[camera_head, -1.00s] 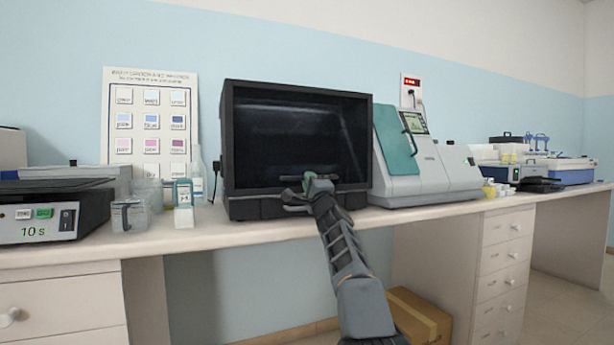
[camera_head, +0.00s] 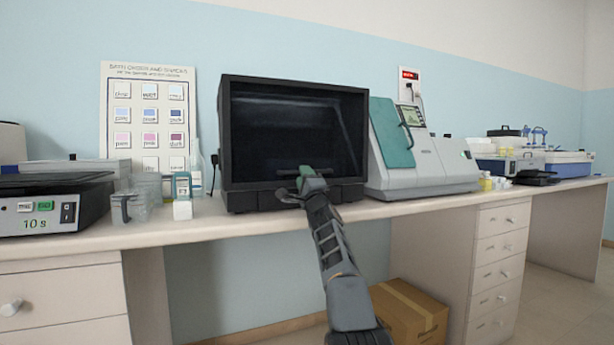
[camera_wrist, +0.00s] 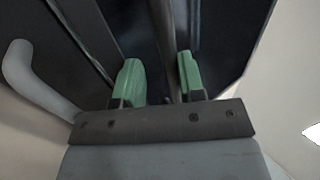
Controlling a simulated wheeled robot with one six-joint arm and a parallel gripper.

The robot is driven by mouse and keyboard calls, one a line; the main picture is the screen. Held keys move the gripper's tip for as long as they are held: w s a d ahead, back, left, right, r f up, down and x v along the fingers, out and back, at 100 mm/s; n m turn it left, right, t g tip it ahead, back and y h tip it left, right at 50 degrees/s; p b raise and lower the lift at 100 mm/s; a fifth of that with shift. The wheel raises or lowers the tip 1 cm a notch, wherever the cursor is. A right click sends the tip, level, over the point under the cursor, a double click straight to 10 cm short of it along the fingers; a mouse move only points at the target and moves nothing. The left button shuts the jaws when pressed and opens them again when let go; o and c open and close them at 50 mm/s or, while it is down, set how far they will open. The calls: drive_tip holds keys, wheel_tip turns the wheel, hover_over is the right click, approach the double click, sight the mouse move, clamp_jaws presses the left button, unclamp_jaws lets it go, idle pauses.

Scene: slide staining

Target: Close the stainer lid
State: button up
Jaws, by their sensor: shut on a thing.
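The grey machine (camera_head: 428,170) that looks like the stainer stands on the bench right of a black cabinet. Its teal lid (camera_head: 391,130) with a dark curved handle (camera_head: 408,136) stands steeply raised. My gripper (camera_head: 305,178) is apart from that lid, at the lower front of the black cabinet (camera_head: 290,84). In the wrist view, the green fingers of my gripper (camera_wrist: 160,78) are shut on a dark bar (camera_wrist: 164,45) at the cabinet's front. I cannot tell what the bar belongs to. A curved grey handle (camera_wrist: 28,80) shows on the left there.
Left of the cabinet stand a bottle (camera_head: 182,187), a clear container (camera_head: 130,205) and a hotplate-like device (camera_head: 50,208). A stain chart (camera_head: 150,75) leans on the wall. More equipment (camera_head: 565,165) stands far right. A cardboard box (camera_head: 410,312) lies below the bench.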

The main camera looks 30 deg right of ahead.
drive_tip(key=o, duration=0.3)
drive_tip(key=shift+w+f, duration=0.35)
drive_tip(key=shift+f, duration=0.2)
drive_tip(key=shift+s, duration=0.15)
drive_tip(key=shift+p+v, duration=0.35)
drive_tip(key=shift+v, duration=0.6)
drive_tip(key=v, duration=1.1)
drive_tip(key=shift+s+b, duration=0.35)
drive_tip(key=shift+s, duration=0.1)
drive_tip(key=shift+r, duration=0.15)
